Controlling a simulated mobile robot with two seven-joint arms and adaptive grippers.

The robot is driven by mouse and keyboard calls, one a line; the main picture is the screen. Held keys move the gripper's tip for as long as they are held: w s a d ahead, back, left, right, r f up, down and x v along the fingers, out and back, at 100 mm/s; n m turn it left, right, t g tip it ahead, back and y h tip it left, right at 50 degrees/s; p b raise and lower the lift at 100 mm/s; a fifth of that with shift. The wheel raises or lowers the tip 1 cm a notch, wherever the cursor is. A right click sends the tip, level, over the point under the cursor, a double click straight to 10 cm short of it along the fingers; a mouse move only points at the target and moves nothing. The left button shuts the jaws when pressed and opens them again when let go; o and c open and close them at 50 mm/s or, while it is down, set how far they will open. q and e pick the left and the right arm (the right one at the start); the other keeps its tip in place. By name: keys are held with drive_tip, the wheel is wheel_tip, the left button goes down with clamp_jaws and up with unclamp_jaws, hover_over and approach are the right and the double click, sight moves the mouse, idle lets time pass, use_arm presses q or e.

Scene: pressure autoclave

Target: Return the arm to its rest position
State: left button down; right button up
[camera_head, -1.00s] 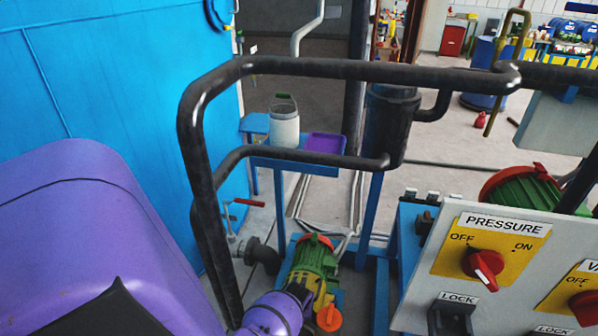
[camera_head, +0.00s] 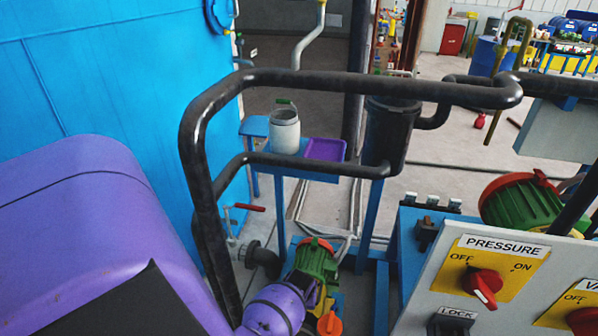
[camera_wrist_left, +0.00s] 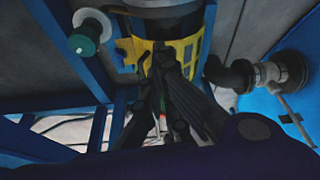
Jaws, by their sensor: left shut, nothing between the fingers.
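My left gripper (camera_wrist_left: 168,72) shows in the left wrist view as dark fingers brought together, with nothing between them. Behind the fingers is a machine part with a yellow guard (camera_wrist_left: 188,55); I cannot tell whether they touch it. The left gripper is not visible in the head view, where only a dark part at the lower left, probably of my arm, shows. My right gripper is in neither view.
A black pipe rail (camera_head: 360,84) crosses the front. The control panel (camera_head: 500,272) with red knobs stands at the right, a purple-green pump (camera_head: 275,308) below. A pail (camera_head: 284,131) and purple tray (camera_head: 325,149) stand behind the rail.

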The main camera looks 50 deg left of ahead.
use_arm(q)
drive_tip(key=s+d+r+m+t+h, duration=0.1)
drive_tip(key=s+d+r+m, duration=0.1)
drive_tip(key=s+d+r, duration=0.2)
drive_tip(key=s+d+r+m+t+h, duration=0.1)
drive_tip(key=s+d+r, duration=0.4)
drive_tip(key=s+d, duration=0.5)
drive_tip(key=s+d+r+m+t, duration=0.3)
drive_tip(key=s+d+r+m, duration=0.1)
drive_tip(key=s+d, duration=0.4)
drive_tip(key=shift+s+r+m+h+p, duration=0.25)
drive_tip(key=shift+s+m+h+p, duration=0.15)
drive_tip(key=shift+s+m, duration=0.15)
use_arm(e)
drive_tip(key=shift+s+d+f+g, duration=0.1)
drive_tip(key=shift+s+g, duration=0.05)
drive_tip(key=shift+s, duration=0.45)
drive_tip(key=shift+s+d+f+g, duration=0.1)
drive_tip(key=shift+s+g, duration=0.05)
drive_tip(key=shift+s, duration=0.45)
use_arm(q)
drive_tip(key=shift+w, duration=0.1)
